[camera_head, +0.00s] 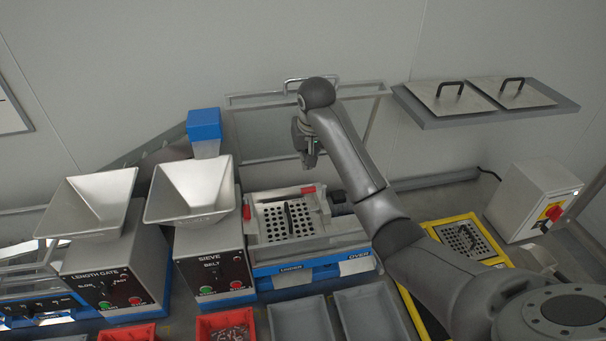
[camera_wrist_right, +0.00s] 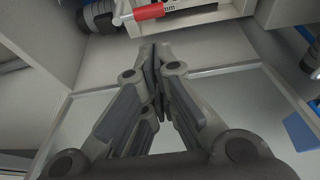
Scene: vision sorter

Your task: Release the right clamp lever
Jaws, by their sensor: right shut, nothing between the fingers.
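The sieve unit (camera_head: 337,234) holds a perforated plate (camera_head: 284,222) with a dark handle. The right clamp lever (camera_head: 308,189) has a red grip and lies at the unit's back right corner. The left clamp lever (camera_head: 246,212), also red-gripped, is on the left side. My right gripper (camera_head: 309,161) is above and behind the right lever, apart from it. In the right wrist view, my right gripper (camera_wrist_right: 156,52) is shut and empty. A red-gripped lever (camera_wrist_right: 150,11), apparently the right one, lies beyond the fingertips with a gap. My left gripper is not in view.
A dark motor (camera_head: 338,197) sits beside the right lever. A metal frame with a clear panel (camera_head: 262,134) stands behind the unit. Two metal hoppers (camera_head: 190,190) stand to the left. A yellow-framed tray (camera_head: 488,257) and a control box (camera_head: 530,205) are to the right.

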